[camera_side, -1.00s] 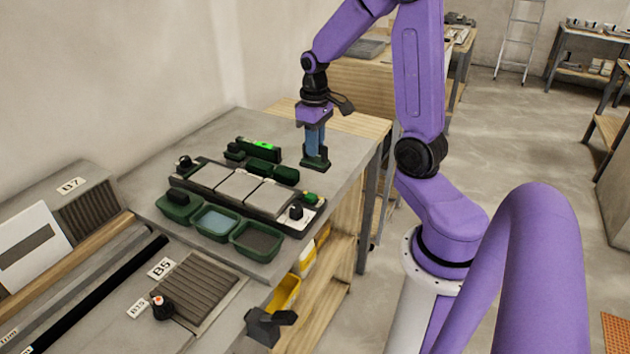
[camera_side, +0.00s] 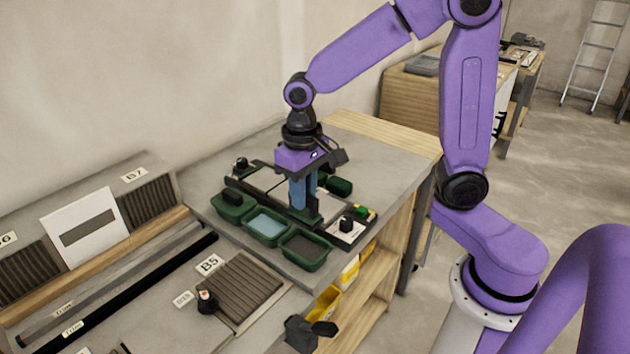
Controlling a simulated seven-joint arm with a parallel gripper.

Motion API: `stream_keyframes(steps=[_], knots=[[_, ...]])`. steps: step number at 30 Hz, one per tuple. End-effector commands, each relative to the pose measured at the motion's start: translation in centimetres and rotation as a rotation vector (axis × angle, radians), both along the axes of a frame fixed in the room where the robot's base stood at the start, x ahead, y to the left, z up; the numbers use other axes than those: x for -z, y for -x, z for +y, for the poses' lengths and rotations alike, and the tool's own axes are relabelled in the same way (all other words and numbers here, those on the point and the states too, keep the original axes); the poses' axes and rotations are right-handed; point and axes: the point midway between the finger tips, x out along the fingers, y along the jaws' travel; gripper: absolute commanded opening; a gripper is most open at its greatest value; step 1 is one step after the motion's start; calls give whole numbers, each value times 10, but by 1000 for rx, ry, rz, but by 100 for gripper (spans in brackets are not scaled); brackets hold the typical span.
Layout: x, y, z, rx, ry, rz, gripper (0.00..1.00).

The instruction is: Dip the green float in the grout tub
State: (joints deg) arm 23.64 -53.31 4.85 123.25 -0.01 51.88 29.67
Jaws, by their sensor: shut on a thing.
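My gripper (camera_side: 304,197) points down and is shut on the green float (camera_side: 306,217), a dark green block under the blue fingers. The float is over the front edge of the tile fixture, just behind the tubs. The grout tub (camera_side: 300,263), dark green with grey-brown fill, stands in front of the float and slightly right. The float looks apart from the fill. Whether it touches the fixture or the tub's back rim, I cannot tell.
A green tub with blue water (camera_side: 266,227) stands left of the grout tub, and another green tub (camera_side: 233,206) farther left. The tile fixture (camera_side: 345,232) has black knobs and is partly hidden by my gripper. A ribbed panel (camera_side: 238,288) lies at the front.

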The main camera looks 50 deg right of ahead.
Motion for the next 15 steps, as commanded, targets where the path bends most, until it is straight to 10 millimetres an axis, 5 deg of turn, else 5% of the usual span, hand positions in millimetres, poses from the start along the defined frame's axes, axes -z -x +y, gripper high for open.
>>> stream_keyframes(steps=[15], knots=[[37,0,1,1,1,3,0]])
